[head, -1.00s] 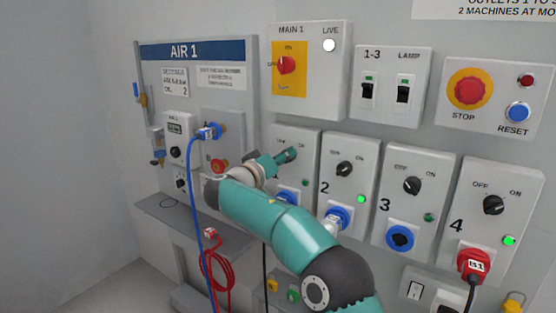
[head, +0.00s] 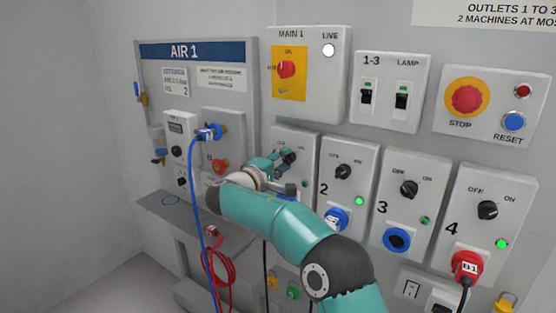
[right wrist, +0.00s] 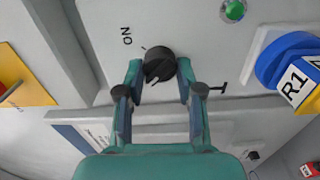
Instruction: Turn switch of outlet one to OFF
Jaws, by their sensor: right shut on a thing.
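The black rotary switch knob of outlet one (head: 289,157) is on the leftmost panel of the lower row, partly covered by my right gripper (head: 282,161). In the right wrist view my right gripper (right wrist: 160,70) has its two fingers on either side of the knob (right wrist: 158,62), shut on it. The ON label (right wrist: 126,36) lies to the upper left of the knob. The exact switch position is hard to tell. The outlet one lamp (right wrist: 233,10) is green in the right wrist view. My left gripper is not in view.
Outlets two (head: 343,172), three (head: 409,189) and four (head: 487,210) stand to the right. The main switch panel (head: 311,60) is above. The AIR 1 board (head: 199,49) with a blue hose (head: 194,180) is at the left, close to my right arm.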

